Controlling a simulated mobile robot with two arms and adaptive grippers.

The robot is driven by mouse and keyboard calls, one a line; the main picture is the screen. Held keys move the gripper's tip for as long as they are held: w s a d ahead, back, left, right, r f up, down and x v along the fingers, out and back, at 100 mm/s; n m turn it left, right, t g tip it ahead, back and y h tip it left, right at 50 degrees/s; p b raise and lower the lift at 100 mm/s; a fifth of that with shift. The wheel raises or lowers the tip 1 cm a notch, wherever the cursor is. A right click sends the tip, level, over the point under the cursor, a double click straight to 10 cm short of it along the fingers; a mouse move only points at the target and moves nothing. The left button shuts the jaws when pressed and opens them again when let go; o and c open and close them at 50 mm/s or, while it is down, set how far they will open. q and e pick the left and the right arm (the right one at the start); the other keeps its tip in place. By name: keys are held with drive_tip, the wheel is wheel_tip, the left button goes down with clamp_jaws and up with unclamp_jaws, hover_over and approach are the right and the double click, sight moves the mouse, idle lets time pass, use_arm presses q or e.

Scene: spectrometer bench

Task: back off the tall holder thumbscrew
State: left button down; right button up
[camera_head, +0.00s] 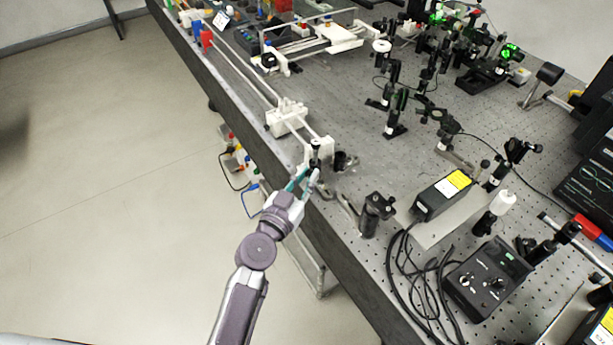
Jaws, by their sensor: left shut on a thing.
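My left gripper (309,178) reaches over the near-left edge of the optical bench (372,168). Its fingers are shut at a slim dark upright holder (316,152), which stands at the end of the white rail. The thumbscrew itself is hidden by the fingers and too small to make out. The holder looks upright. A teal strip shows along the gripper. My right gripper is not in view.
A white rail carriage (287,117) stands just behind the gripper. A short black post holder (375,213) stands to its right. Further right are a black box with a yellow label (443,194), loose black cables (412,283) and a control box (487,279). Floor lies left of the bench.

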use_arm(q)
drive_tip(key=n, duration=0.4)
idle(0.3)
drive_tip(key=c, duration=1.1)
unclamp_jaws()
drive_tip(key=v, duration=1.2)
drive_tip(key=shift+f, duration=0.1)
